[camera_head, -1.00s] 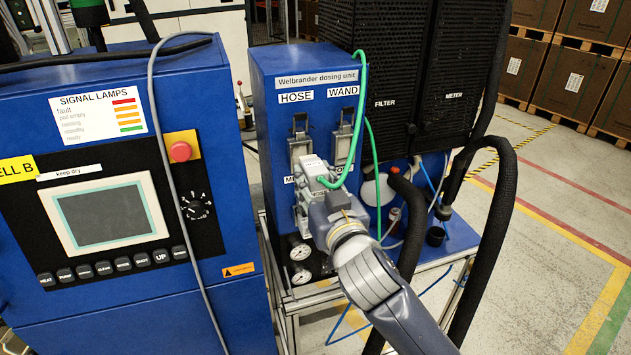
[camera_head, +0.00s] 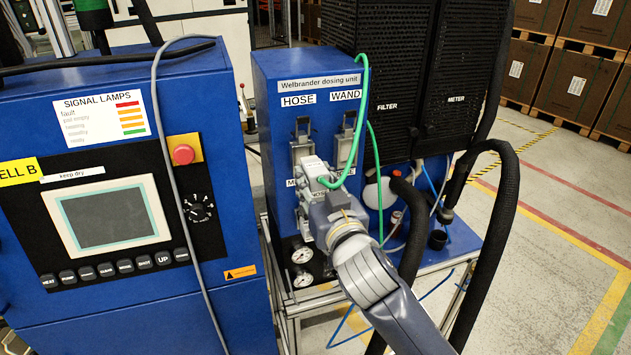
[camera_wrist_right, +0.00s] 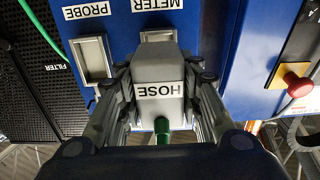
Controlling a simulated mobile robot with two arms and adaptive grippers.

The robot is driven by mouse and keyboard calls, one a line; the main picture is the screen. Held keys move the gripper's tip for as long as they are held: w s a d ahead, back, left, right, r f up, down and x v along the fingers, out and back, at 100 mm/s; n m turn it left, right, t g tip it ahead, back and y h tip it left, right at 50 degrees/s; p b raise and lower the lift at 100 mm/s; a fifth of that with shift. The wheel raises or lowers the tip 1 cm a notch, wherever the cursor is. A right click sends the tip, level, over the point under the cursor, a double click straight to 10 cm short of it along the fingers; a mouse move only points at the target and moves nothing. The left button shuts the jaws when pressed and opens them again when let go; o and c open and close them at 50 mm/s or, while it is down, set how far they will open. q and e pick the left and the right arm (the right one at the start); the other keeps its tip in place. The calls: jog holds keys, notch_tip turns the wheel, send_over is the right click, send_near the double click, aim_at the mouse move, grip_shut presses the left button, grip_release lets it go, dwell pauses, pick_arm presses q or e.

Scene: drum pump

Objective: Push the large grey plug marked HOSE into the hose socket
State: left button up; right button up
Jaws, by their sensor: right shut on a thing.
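The large grey plug (camera_head: 315,170) is in my right gripper (camera_head: 324,200), in front of the blue dosing unit (camera_head: 268,110). In the right wrist view, the plug (camera_wrist_right: 158,72) shows its HOSE label upside down, between the two fingers of my right gripper (camera_wrist_right: 160,88). A green hose (camera_head: 363,110) runs from the plug. The hose socket (camera_head: 302,145), under the HOSE sign, shows its raised latch; the plug covers its lower part. In the wrist view the plug's far end overlaps a socket frame (camera_wrist_right: 158,36). I cannot tell whether it is inside. My left gripper is not in view.
The wand socket (camera_head: 344,145) is to the right of the hose socket. Gauges (camera_head: 302,255) sit below. A control cabinet with a red button (camera_head: 183,154) stands at the left. Black filter and meter housings (camera_head: 400,90) and thick black hoses (camera_head: 495,220) are at the right.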

aim_at(320, 189)
jog(key=shift+w+r+p, duration=0.1)
jog(key=shift+w+p, duration=0.05)
jog(key=shift+p, duration=0.25)
dwell(0.9)
jog(key=shift+x, duration=1.25)
dwell(0.6)
jog(key=shift+x, duration=0.75)
dwell(1.3)
jog(key=o, duration=1.1)
jog(key=shift+o, duration=0.7)
jog(key=shift+w+a, duration=0.1)
jog(key=shift+p+v, duration=0.9)
jog(key=shift+v, duration=1.2)
jog(key=shift+p+v, duration=0.65)
jog(key=shift+v, duration=1.85)
